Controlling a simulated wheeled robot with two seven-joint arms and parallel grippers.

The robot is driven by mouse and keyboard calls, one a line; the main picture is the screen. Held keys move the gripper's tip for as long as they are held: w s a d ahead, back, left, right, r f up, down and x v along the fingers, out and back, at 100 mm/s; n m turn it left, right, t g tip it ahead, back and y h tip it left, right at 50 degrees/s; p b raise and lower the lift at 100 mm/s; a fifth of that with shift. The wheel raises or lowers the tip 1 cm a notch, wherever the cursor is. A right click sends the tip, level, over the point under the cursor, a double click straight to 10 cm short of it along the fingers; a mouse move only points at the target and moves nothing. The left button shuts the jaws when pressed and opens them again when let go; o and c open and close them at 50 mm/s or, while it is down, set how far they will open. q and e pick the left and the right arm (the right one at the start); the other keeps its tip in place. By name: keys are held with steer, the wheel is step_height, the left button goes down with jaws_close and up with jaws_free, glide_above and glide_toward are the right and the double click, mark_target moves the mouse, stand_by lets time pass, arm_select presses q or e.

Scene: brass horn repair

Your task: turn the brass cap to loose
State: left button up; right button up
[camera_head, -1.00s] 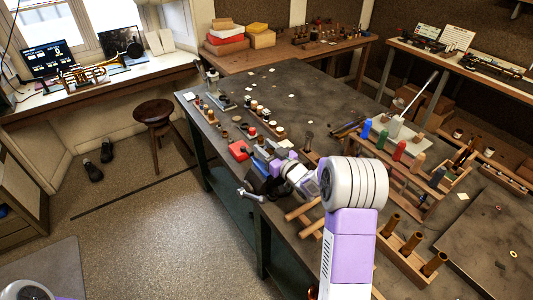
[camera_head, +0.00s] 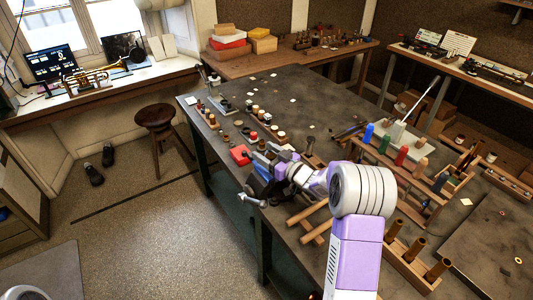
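My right arm reaches over the near left edge of the dark workbench (camera_head: 305,110). My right gripper (camera_head: 263,157) is at its far end, close beside a red block (camera_head: 240,153) on the bench. The gripper's fingers are small and dark here, and I cannot tell whether they are open or shut. I cannot pick out the brass cap for certain; the gripper and wrist may hide it. A dark vise-like tool with a metal handle (camera_head: 251,199) shows at the bench edge just below the gripper. My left gripper is out of view.
A wooden strip with several small jars (camera_head: 267,120) lies behind the gripper. A rack of coloured handles (camera_head: 402,155) and a holder with brass tubes (camera_head: 412,245) stand to the right. A stool (camera_head: 155,115) is on the floor at left. The bench's middle is mostly clear.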

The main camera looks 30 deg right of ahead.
steer(key=shift+s, duration=0.1)
steer(key=v, duration=0.7)
steer(key=shift+s, duration=0.2)
steer(key=shift+d, duration=0.15)
